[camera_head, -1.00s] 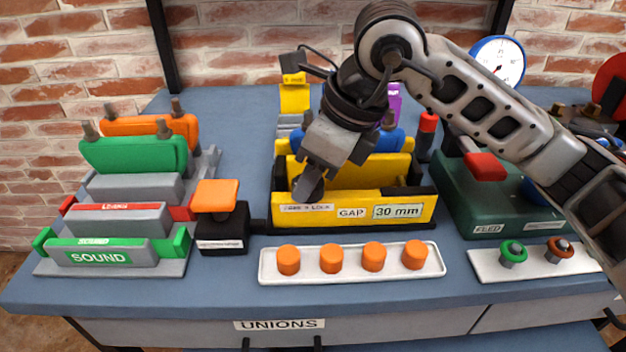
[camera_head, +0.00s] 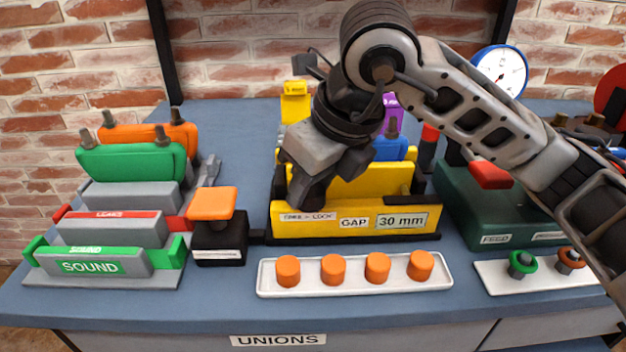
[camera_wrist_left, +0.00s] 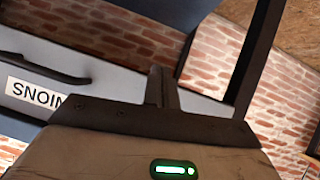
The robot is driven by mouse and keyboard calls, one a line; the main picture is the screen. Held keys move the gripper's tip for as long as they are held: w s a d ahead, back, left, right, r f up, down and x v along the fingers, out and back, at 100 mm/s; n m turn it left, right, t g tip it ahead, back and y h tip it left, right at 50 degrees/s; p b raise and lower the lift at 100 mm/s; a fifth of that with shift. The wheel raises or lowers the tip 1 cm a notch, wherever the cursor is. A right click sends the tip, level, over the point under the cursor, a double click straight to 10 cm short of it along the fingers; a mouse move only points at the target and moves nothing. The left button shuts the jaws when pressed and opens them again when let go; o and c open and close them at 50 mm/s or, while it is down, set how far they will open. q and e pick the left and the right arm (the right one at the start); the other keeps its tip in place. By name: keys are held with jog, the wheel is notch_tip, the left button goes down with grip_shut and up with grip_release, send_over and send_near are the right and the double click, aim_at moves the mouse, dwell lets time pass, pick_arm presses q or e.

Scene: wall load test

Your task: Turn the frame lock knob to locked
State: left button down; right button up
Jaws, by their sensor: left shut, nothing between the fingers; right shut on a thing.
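The yellow frame (camera_head: 355,222) stands mid-bench in the head view, with a FREE–LOCK label (camera_head: 309,217) and a GAP readout of 30 mm (camera_head: 402,220) on its front. My right gripper (camera_head: 304,204) reaches down to the frame's left front, just above that label. It is shut on the frame lock knob, which its fingers and body hide, so I cannot tell where the knob points. My left gripper (camera_wrist_left: 162,87) is shut and empty in the left wrist view, beside a drawer front, and is out of the head view.
A white tray with several orange caps (camera_head: 333,269) lies in front of the frame. A black box with an orange top (camera_head: 212,203) stands at its left, near the SOUND rack (camera_head: 90,267). A green FEED unit (camera_head: 490,215) with a red lever is at right.

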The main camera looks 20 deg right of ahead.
jog(key=o, duration=1)
pick_arm(q)
jog(key=shift+r, duration=0.1)
pick_arm(e)
jog(key=shift+r, duration=0.1)
pick_arm(q)
jog(key=shift+t, duration=0.5)
jog(key=r+p, duration=0.1)
jog(key=a+r, duration=0.1)
jog(key=r, duration=0.1)
jog(key=r+p, duration=0.1)
jog(key=shift+s+a+r+p, duration=0.15)
jog(key=shift+s+r+p, duration=0.15)
jog(key=shift+r, duration=0.1)
pick_arm(e)
jog(key=v, duration=1.5)
jog(key=shift+s+r, duration=0.15)
jog(key=shift+r, duration=0.2)
